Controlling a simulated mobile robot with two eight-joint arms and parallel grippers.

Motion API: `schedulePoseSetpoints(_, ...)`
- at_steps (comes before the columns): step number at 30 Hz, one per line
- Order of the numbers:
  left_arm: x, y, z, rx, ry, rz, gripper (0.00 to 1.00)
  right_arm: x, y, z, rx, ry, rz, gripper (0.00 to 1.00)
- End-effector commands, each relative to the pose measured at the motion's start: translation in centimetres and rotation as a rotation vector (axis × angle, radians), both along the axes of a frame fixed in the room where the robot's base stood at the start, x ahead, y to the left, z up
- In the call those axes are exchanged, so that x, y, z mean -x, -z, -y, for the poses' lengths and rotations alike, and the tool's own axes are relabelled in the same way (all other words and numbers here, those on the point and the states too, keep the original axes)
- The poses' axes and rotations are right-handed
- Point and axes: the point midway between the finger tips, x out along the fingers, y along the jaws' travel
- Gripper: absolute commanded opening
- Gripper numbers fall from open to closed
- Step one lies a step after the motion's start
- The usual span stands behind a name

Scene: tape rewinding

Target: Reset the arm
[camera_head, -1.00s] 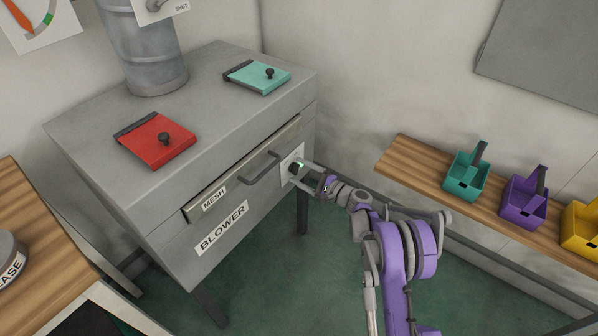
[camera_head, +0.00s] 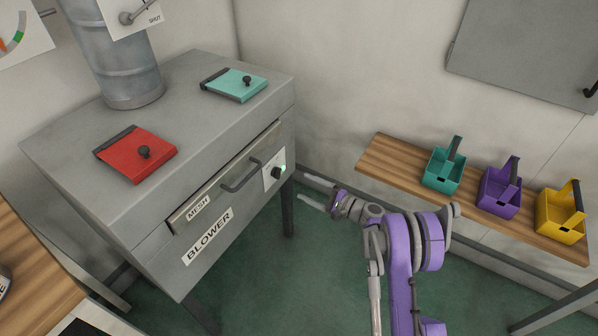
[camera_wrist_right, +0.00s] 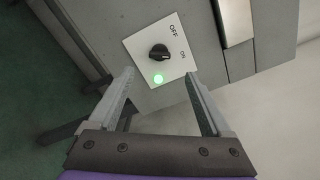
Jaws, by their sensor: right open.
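My right gripper (camera_head: 316,192) is open and empty, apart from the front of the grey blower cabinet (camera_head: 150,240). In the right wrist view, its two fingers (camera_wrist_right: 160,90) are spread on either side of a white switch plate (camera_wrist_right: 146,52) marked OFF and ON. A black knob (camera_wrist_right: 159,53) sits on the plate, with a green light (camera_wrist_right: 158,78) lit beside it. In the head view, the knob (camera_head: 277,173) is at the right of the cabinet front, clear of the fingers. My left gripper is not in view.
A red lid (camera_head: 136,154) and a teal lid (camera_head: 235,84) lie on the cabinet top. The MESH drawer handle (camera_head: 240,177) sticks out in front. A wooden shelf (camera_head: 390,159) at right holds teal (camera_head: 444,172), purple (camera_head: 499,192) and yellow (camera_head: 558,214) caddies.

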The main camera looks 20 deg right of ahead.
Motion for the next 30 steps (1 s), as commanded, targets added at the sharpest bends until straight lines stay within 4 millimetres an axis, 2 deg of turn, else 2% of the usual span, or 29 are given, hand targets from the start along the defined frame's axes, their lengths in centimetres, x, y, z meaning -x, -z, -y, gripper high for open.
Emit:
schedulePoseSetpoints(8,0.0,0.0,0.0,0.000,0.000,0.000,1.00,0.1,-0.5,-0.7,0.026,-0.011,-0.007,0.82)
schedulePoseSetpoints(14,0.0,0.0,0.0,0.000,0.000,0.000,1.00,1.6,-3.0,-4.7,0.204,-0.080,-0.055,0.82)
schedulePoseSetpoints(18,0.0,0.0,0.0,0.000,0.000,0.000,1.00,4.2,-4.8,-7.9,0.382,-0.152,-0.091,0.82)
schedulePoseSetpoints(23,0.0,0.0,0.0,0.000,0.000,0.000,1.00,8.1,-6.5,-10.8,0.585,-0.236,-0.121,0.82)
schedulePoseSetpoints(30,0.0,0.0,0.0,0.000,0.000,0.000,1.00,15.7,-8.1,-13.2,0.893,-0.370,-0.142,0.82)
